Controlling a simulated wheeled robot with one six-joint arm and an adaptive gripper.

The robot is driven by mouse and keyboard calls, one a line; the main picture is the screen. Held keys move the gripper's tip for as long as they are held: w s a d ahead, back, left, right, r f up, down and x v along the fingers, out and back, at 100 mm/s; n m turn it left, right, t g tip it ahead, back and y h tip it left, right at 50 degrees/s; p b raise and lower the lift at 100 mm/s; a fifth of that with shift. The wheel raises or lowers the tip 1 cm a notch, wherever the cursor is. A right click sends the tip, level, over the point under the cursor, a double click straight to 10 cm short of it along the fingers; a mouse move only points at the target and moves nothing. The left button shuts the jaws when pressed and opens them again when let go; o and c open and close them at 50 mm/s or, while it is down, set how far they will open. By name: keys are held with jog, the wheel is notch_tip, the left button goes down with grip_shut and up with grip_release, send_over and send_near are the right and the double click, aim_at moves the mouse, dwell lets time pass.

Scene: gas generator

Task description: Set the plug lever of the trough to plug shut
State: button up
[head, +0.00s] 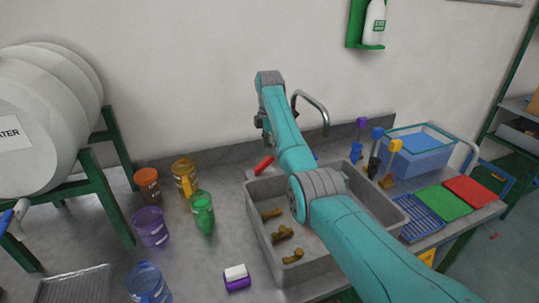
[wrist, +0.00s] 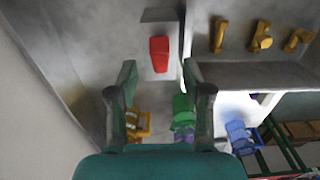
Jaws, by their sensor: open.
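The grey trough (head: 262,232) is set in the counter, with a red lever (head: 264,165) just outside its back left corner. In the wrist view the red lever (wrist: 159,53) lies just beyond the fingertips, lined up with the gap between them. My gripper (wrist: 157,76) is open and empty, and the lever is not between its fingers. In the head view my gripper (head: 262,124) hangs above and behind the lever, near the wall. My arm covers part of the trough, so its drain and plug cannot be seen.
Several brass-coloured pieces (head: 282,234) lie in the trough. A curved tap (head: 314,108) rises behind it. Coloured jars and jugs (head: 152,226) stand on the left. A blue bin (head: 417,150), brushes and coloured mats are on the right. The wall is close behind my gripper.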

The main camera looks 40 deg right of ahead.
aim_at(269, 163)
jog(key=shift+f, duration=3.7)
grip_shut()
